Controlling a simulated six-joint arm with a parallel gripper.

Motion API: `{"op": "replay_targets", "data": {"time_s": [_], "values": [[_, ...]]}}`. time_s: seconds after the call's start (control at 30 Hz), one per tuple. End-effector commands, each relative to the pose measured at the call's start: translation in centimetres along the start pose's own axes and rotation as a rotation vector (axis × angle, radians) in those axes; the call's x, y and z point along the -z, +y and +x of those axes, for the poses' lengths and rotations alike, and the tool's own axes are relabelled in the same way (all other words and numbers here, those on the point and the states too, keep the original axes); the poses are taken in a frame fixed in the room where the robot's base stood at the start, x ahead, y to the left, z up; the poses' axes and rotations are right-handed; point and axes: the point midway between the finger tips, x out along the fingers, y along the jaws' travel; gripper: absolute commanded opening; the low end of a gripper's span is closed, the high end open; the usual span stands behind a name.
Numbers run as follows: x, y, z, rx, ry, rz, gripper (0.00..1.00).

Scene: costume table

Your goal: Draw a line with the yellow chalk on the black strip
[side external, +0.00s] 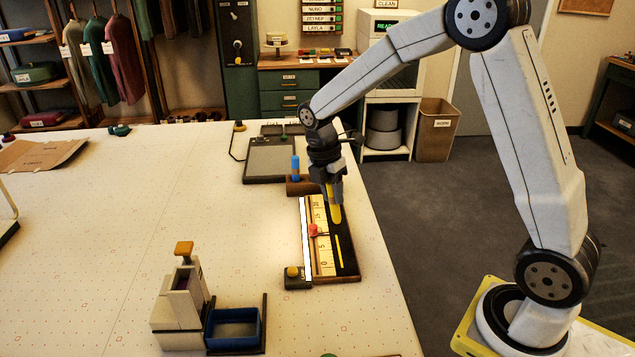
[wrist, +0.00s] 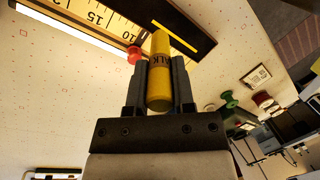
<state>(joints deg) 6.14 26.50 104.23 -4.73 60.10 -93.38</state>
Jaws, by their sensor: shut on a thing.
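The yellow chalk (side external: 336,214) is held by my gripper (side external: 333,188), tip downward over the black strip (side external: 350,259). The wrist view shows the chalk (wrist: 159,88) between the two dark fingers of my gripper (wrist: 158,68). A thin yellow line (side external: 341,252) lies along the black strip, toward its near end, and also shows in the wrist view (wrist: 175,37). I cannot tell whether the chalk tip touches the strip. The yellow numbered ruler (side external: 322,250) runs beside the strip, with a red knob (side external: 313,229) at its left edge.
A box with a yellow button (side external: 298,281) stands at the strip's near left corner. A brown block (side external: 300,187) with a blue cylinder (side external: 295,165) stands at the far end. A grey press (side external: 180,309) and blue tray (side external: 234,328) are near left.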

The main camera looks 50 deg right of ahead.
Motion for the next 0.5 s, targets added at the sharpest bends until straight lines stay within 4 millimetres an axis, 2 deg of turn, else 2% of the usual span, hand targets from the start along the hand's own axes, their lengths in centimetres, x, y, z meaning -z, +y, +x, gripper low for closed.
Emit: {"op": "replay_targets", "data": {"time_s": [0.5], "values": [[-0.1, -0.3, -2.0, -0.002, 0.000, 0.000, 0.00]]}}
